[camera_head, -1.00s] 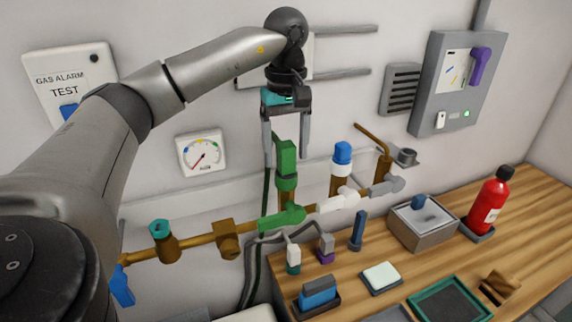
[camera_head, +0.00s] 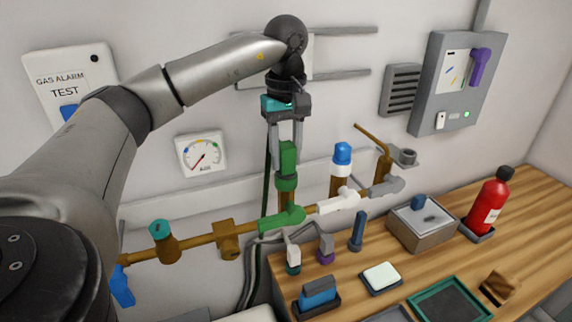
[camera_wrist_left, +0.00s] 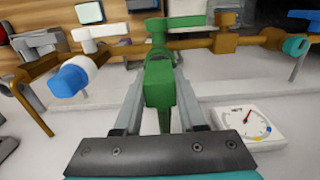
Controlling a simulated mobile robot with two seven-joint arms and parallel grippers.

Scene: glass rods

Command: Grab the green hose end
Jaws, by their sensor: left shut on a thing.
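The green hose end (camera_head: 288,158) stands upright on its brown fitting (camera_head: 286,186) above the pipe, and a dark green hose hangs close behind it. In the left wrist view the green hose end (camera_wrist_left: 159,84) sits between the two fingers. My left gripper (camera_head: 287,148) points down from above and is shut on the green hose end. In the left wrist view my left gripper (camera_wrist_left: 158,95) has a finger against each side of it. My right gripper is not in view.
A green valve handle (camera_head: 283,218) lies below the hose end on the brown pipe. A blue-and-white capped fitting (camera_head: 341,165) stands to the right. A gauge (camera_head: 202,154) hangs on the wall to the left. The wooden bench (camera_head: 410,262) holds several items.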

